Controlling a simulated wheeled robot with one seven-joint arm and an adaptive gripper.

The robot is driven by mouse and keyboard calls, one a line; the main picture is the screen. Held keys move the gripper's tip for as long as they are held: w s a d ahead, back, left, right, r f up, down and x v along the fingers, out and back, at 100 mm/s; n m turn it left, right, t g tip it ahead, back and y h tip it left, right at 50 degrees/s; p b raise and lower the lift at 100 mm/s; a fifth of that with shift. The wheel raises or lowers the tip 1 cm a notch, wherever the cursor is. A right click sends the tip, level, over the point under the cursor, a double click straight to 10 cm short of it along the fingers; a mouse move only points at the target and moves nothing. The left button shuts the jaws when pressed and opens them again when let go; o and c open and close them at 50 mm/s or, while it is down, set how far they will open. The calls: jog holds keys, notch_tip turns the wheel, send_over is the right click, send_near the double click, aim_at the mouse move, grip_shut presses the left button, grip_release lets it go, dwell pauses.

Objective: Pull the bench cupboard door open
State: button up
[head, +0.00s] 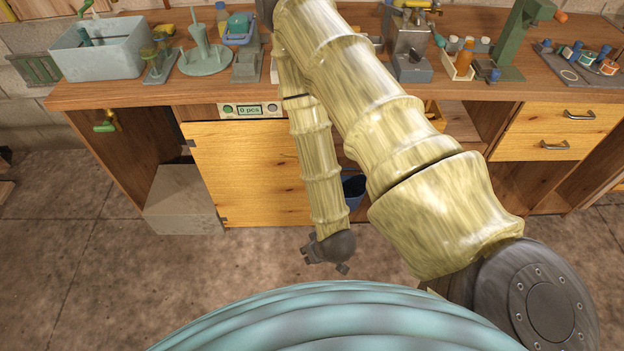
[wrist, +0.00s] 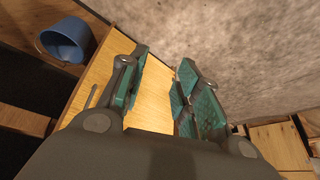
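The bench cupboard door (head: 245,175) is a yellow wood panel with dark hinges at its left side, under the bench top. My arm hides its right part in the head view. In the wrist view the door (wrist: 101,70) shows partly behind and between my fingers. A thin grey bar, seemingly its handle (wrist: 92,97), lies left of the left finger, apart from it. My gripper (head: 325,262) is low in front of the door's right side. In the wrist view my gripper (wrist: 160,62) is open, with nothing between the fingertips.
A blue bucket (head: 354,190) stands in the dark space right of the door; it also shows in the wrist view (wrist: 65,40). A grey block (head: 182,200) stands left of the door. Drawers (head: 545,130) are at the right. The concrete floor (head: 80,270) in front is clear.

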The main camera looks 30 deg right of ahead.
jog(key=w+d+f+t+h+b, duration=0.1)
jog(key=w+d+f+t+b, duration=0.25)
jog(key=w+b, duration=0.3)
jog(key=w+d+f+t+h+b, duration=0.1)
jog(key=w+d+f+t+b, duration=0.2)
jog(key=w+b, duration=0.4)
jog(key=w+d+f+m+t+h+b, duration=0.1)
jog(key=w+d+t+b, duration=0.1)
jog(key=w+d+b, duration=0.2)
jog(key=w+d+f+m+t+h+b, duration=0.1)
jog(key=w+d+b, duration=0.3)
jog(key=b, duration=0.6)
jog(key=w+d+f+m+t+h+b, duration=0.1)
jog(key=w+d+f+t+h+b, duration=0.1)
jog(key=w+b, duration=0.5)
jog(key=shift+d+t, duration=0.45)
jog(key=shift+d, duration=0.45)
jog(key=shift+s, duration=0.1)
grip_shut()
